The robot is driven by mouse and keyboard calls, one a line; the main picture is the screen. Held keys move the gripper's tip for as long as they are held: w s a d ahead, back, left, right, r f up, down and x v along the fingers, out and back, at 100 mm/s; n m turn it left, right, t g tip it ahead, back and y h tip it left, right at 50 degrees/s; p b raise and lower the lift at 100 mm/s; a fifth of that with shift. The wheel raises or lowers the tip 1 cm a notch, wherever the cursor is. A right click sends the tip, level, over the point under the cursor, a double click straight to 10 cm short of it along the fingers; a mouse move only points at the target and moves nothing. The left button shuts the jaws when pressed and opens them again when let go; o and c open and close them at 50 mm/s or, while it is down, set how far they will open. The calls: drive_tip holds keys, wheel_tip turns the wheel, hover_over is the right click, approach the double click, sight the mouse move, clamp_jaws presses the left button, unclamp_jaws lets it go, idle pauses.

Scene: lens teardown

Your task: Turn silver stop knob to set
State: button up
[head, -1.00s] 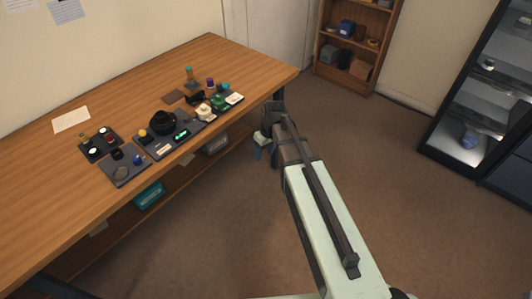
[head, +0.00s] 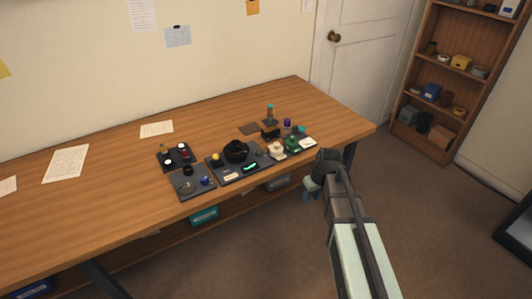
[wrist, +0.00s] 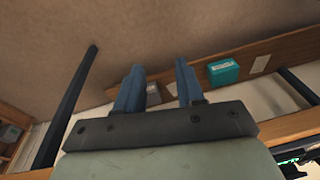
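A dark tray (head: 222,176) on the wooden table holds a round black lens body (head: 236,151), a yellow knob (head: 217,160) and a part with a green glow (head: 250,167). I cannot make out a silver stop knob for certain; the parts are too small. My gripper (head: 309,192) is off the table's front edge, to the right of the trays and below the tabletop. In the wrist view my gripper (wrist: 160,67) shows two blue fingers standing apart with nothing between them.
Two smaller dark trays, one with small round parts (head: 174,158) and one with a ring (head: 186,188), lie to the left. Green and cream pieces (head: 291,144) sit at the right. A teal box (head: 204,216) is on the shelf underneath.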

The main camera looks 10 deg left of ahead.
drive_tip(key=w+a+r+n+t, duration=0.15)
drive_tip(key=w+a+r, duration=0.25)
drive_tip(key=a+r, duration=0.6)
drive_tip(key=w+a+r+n, duration=0.2)
drive_tip(key=w+a+r, duration=0.2)
drive_tip(key=a+r, duration=0.55)
wheel_tip(320, 180, up, 4)
drive_tip(key=n+g+h, duration=0.2)
hover_over(259, 151)
wheel_tip(259, 151, down, 14)
drive_tip(key=shift+r, duration=0.2)
clamp_jaws()
